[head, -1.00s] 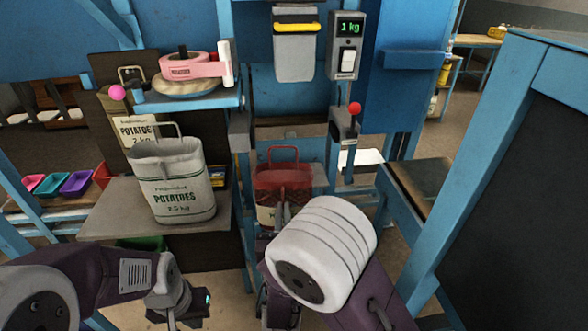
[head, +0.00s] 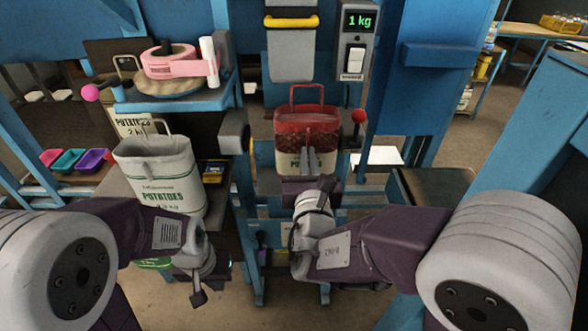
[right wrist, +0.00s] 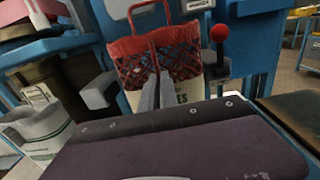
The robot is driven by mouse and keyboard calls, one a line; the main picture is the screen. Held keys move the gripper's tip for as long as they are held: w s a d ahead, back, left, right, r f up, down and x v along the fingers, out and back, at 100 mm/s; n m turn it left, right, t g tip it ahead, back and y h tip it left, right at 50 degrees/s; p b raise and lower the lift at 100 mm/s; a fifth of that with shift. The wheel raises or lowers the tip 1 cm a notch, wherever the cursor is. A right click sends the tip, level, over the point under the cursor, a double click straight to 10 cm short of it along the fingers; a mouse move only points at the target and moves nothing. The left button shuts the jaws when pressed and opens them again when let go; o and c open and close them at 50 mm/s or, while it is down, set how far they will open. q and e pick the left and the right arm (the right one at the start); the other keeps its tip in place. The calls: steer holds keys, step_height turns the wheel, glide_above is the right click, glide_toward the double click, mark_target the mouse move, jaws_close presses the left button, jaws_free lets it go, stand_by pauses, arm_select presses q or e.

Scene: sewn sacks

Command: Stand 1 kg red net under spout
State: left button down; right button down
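The red net sack (head: 308,125), with a red top, mesh front, pale printed band and red handle loop, is upright below the grey spout (head: 292,55) with its yellow bar. It also shows in the right wrist view (right wrist: 187,55). My right gripper (head: 310,155) has its fingers close together on the sack's front; the sack has risen with it. The fingers also show in the right wrist view (right wrist: 153,75). The sack's underside is hidden behind my right wrist. My left gripper (head: 198,292) hangs low at the left, away from the sack; its fingers are unclear.
A white potato sack (head: 160,175) stands on the left bench. A red-knobbed lever (head: 357,125) is close to the net's right side. The display (head: 357,22) reads 1 kg.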

steer(key=w+a+f, duration=0.1)
steer(key=w+f, duration=0.1)
steer(key=w, duration=0.1)
steer(key=w+a+f, duration=0.1)
steer(key=w+f, duration=0.1)
steer(key=w, duration=0.1)
steer(key=w+a+f, duration=0.1)
steer(key=w+f, duration=0.1)
steer(key=w, duration=0.2)
steer(key=shift+a+f, duration=0.2)
steer(key=shift+a, duration=0.05)
steer(key=f, duration=0.3)
steer(key=shift+s+f+b, duration=0.1)
steer(key=shift+s+b, duration=0.1)
steer(key=shift+b, duration=0.2)
steer(key=shift+w+f, duration=0.1)
steer(key=shift+f, duration=0.3)
steer(key=shift+f, duration=0.15)
steer(key=c, duration=1.6)
jaws_free()
